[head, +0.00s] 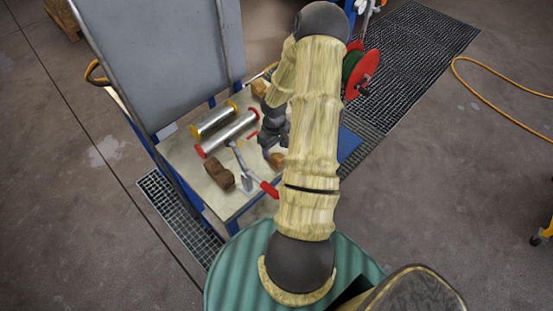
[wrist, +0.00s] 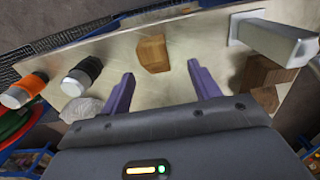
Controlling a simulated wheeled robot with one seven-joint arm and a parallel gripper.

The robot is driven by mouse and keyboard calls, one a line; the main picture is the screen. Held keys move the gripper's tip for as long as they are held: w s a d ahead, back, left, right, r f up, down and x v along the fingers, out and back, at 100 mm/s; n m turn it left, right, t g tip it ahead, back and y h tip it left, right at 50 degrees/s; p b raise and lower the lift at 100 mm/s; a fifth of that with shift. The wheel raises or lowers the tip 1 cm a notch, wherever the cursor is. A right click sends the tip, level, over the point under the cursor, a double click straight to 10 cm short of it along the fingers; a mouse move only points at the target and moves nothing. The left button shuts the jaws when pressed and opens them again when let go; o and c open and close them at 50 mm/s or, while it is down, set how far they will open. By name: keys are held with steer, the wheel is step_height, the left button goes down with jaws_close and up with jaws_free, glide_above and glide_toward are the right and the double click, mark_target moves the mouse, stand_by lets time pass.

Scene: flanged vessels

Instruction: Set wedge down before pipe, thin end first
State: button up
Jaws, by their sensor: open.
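A light brown wooden wedge (wrist: 152,53) lies on the worktable in the wrist view, between and just beyond my fingertips. My gripper (wrist: 162,69) is open, with its two purple fingers apart and nothing held. In the head view my gripper (head: 274,150) is low over the table, beside a small wooden piece (head: 277,160) partly hidden by my arm. Two silver pipes lie side by side there, one with yellow flanges (head: 212,119) and one with red flanges (head: 228,134). No pipe shows in the wrist view. I cannot tell which end of the wedge is thin.
A darker wood block (head: 219,173) and a grey lever tool with a red handle (head: 268,189) lie near the table's front. Another wood piece (head: 259,88) is at the back. Orange-banded (wrist: 25,90) and black-banded (wrist: 82,76) containers stand left in the wrist view.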

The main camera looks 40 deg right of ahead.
mark_target(277, 155)
steer(key=shift+f, duration=0.1)
steer(key=shift+d+f+p, duration=0.2)
steer(key=shift+f+p, duration=0.15)
steer(key=shift+f, duration=0.9)
steer(key=shift+d+f+p, duration=0.2)
steer(key=shift+f+p, duration=0.15)
steer(key=shift+f, duration=0.9)
steer(key=shift+s, duration=0.15)
steer(key=shift+c, duration=1.3)
steer(key=c, duration=0.9)
